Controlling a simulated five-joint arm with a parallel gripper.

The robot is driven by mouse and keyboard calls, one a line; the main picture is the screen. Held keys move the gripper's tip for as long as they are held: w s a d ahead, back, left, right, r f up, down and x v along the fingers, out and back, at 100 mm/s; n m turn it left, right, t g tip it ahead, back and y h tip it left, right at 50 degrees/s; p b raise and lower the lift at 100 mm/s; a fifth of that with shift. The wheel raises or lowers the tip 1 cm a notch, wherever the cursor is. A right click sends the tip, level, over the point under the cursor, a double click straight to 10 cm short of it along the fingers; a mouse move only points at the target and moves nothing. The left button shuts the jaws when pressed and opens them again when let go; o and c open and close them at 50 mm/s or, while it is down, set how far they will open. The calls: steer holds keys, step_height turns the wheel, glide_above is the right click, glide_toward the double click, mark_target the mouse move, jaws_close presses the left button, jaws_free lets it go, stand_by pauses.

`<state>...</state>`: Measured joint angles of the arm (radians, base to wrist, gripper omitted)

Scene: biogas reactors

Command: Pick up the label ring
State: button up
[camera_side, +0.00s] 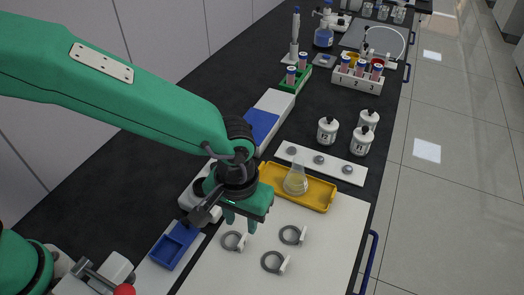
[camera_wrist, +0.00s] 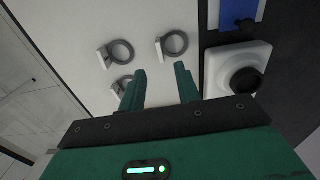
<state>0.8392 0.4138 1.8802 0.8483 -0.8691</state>
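Three grey label rings with small white tags lie on a white board (camera_side: 330,235). In the side view one is at the left (camera_side: 223,243), one at the right (camera_side: 283,234) and one nearer the front (camera_side: 264,264). In the wrist view two rings lie beyond the fingertips, one at left (camera_wrist: 132,51) and one nearer centre (camera_wrist: 186,43). The third (camera_wrist: 115,87) is partly covered by a finger. My gripper (camera_side: 239,222) hangs above the board, close to the left ring in the picture. In the wrist view its fingers (camera_wrist: 160,70) are apart, with nothing between them.
A yellow tray (camera_side: 322,207) holding a flask (camera_side: 296,181) stands behind the rings. A blue tray (camera_side: 174,246) lies left of the board. A white device with a black round top (camera_wrist: 236,72) sits close to the right finger in the wrist view. White bottles stand farther back.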

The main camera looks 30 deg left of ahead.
mark_target(243, 239)
steer(key=shift+f, duration=1.3)
steer(key=shift+f, duration=0.1)
steer(key=shift+s+f, duration=0.1)
steer(key=shift+f, duration=2.4)
steer(key=shift+c, duration=0.2)
jaws_close()
